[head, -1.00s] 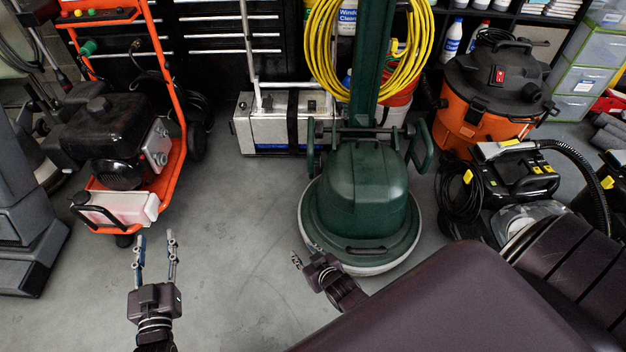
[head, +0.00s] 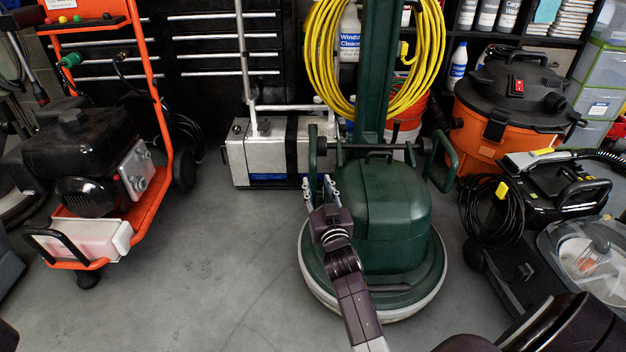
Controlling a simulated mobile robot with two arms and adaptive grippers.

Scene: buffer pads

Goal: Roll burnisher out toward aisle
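The burnisher is a green floor machine (head: 385,215) with a round skirted base, a tall green column and a coil of yellow cable (head: 425,50) on it. It stands upright on the grey floor, right of the middle. A green loop handle (head: 442,155) is on its right side, and a similar green bar (head: 312,152) is on its left. My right gripper (head: 321,185) is in front of the machine's left side, its fingers apart and pointing up toward the lower end of the left bar. Whether it touches the bar I cannot tell. My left gripper is out of view.
A silver extractor box (head: 270,152) stands behind left. An orange-framed pressure washer (head: 110,220) is at left. An orange vacuum (head: 510,110) and black cleaning machines (head: 550,195) crowd the right. Bare floor (head: 210,260) lies at front left.

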